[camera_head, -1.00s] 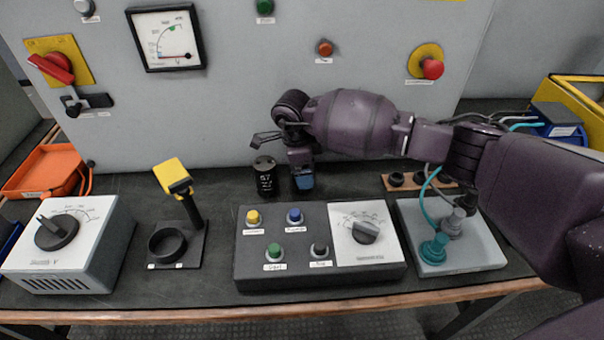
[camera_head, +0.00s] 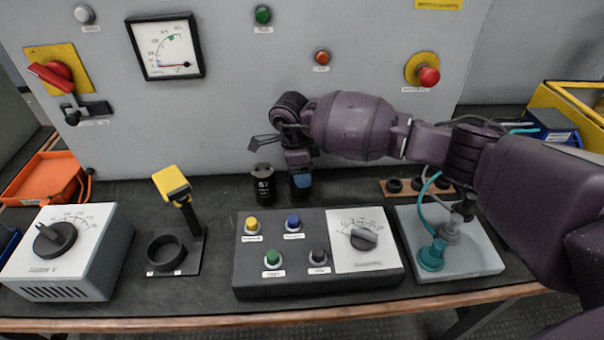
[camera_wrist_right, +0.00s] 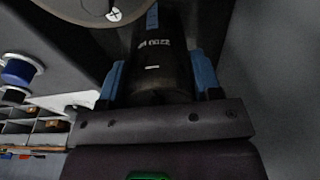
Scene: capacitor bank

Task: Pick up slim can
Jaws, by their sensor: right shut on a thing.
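The slim can (camera_wrist_right: 160,62) is a dark cylinder with small white print. In the right wrist view it stands between the two blue fingers of my right gripper (camera_wrist_right: 160,84), which is shut on it. In the head view my right gripper (camera_head: 301,182) is behind the console, and its blue finger and hand hide most of the can. I cannot tell whether the can's base touches the bench. My left gripper is not in view.
A wider black can (camera_head: 263,184) stands close to the left of my right gripper. The dark console (camera_head: 246,275) with buttons and a dial is in front. A grey panel (camera_head: 220,120) rises behind.

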